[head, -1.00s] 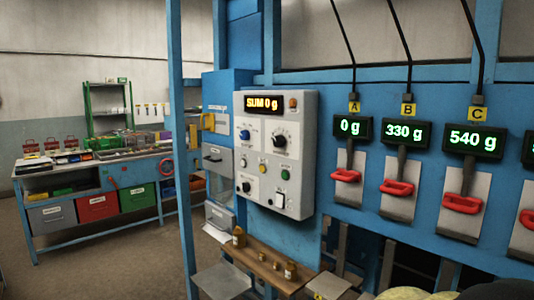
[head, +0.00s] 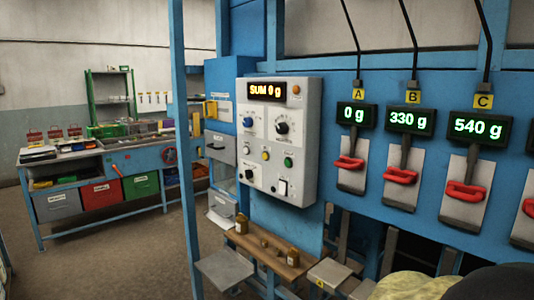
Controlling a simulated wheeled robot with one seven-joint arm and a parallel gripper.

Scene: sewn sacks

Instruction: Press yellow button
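The yellow button (head: 265,155) is a small round knob on the grey control panel (head: 306,145), between a white button (head: 248,150) on its left and a green button (head: 288,162) on its right. The panel is fixed to the blue frame, and its display (head: 268,91) reads "SUM 0 g". An orange lamp (head: 296,90) sits at the panel's top right. My gripper is not in view, so its distance from the button cannot be told.
Right of the panel, scale displays read 0 g (head: 357,117), 330 g (head: 410,121) and 540 g (head: 479,128), above red handles. A yellowish sack (head: 415,286) shows at bottom right. Open floor (head: 120,255) lies left.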

